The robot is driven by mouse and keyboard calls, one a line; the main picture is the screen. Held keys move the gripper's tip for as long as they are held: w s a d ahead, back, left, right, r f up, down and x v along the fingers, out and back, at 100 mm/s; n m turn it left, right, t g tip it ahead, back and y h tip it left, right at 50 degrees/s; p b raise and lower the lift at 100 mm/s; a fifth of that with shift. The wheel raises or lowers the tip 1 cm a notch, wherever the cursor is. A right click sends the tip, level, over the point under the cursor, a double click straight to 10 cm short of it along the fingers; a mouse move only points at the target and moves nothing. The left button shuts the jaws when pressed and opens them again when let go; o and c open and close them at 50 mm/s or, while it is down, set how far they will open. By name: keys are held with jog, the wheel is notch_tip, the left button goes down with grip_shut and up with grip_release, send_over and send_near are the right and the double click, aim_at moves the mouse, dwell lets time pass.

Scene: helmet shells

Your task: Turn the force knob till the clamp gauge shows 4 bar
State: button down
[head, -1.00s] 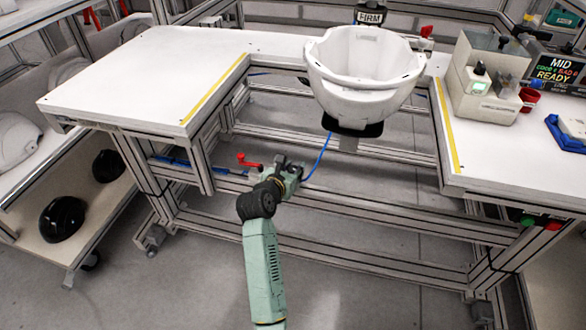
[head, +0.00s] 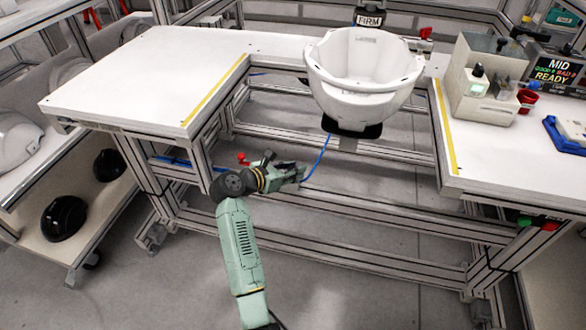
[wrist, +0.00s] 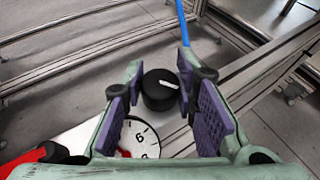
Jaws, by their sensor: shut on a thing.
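The force knob (wrist: 160,90) is a black round knob with a white mark, seen between my fingers in the wrist view. My gripper (wrist: 163,75) is shut on it; it also shows under the table in the head view (head: 290,173), where it hides the knob. The clamp gauge (wrist: 138,138) is a white dial just below the knob in the wrist view. Part of its face shows, with a 6 and another digit; the rest is hidden by my gripper. I cannot make out its needle or read the pressure.
A white helmet shell (head: 365,75) sits on a black holder above my gripper. A blue hose (head: 318,160) runs up beside my gripper. A red handle (head: 243,158) is close to my wrist. Frame rails (head: 350,215) lie around.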

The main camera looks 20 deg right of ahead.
jog(key=m+g+b, duration=0.3)
jog(key=m+g+h+b, duration=0.1)
jog(key=b, duration=0.1)
jog(key=shift+w+a+f+g, duration=0.1)
jog(key=shift+f+g, duration=0.2)
jog(key=shift+f, duration=0.05)
jog(key=m+g+b, duration=0.2)
jog(key=b, duration=0.1)
jog(key=shift+r, duration=0.1)
jog(key=shift+r+m+g+b, duration=0.1)
jog(key=shift+m+g+b, duration=0.45)
jog(key=shift+b, duration=0.25)
jog(key=shift+r+g, duration=0.1)
jog(key=shift+g, duration=0.15)
jog(key=c, duration=1.3)
grip_release()
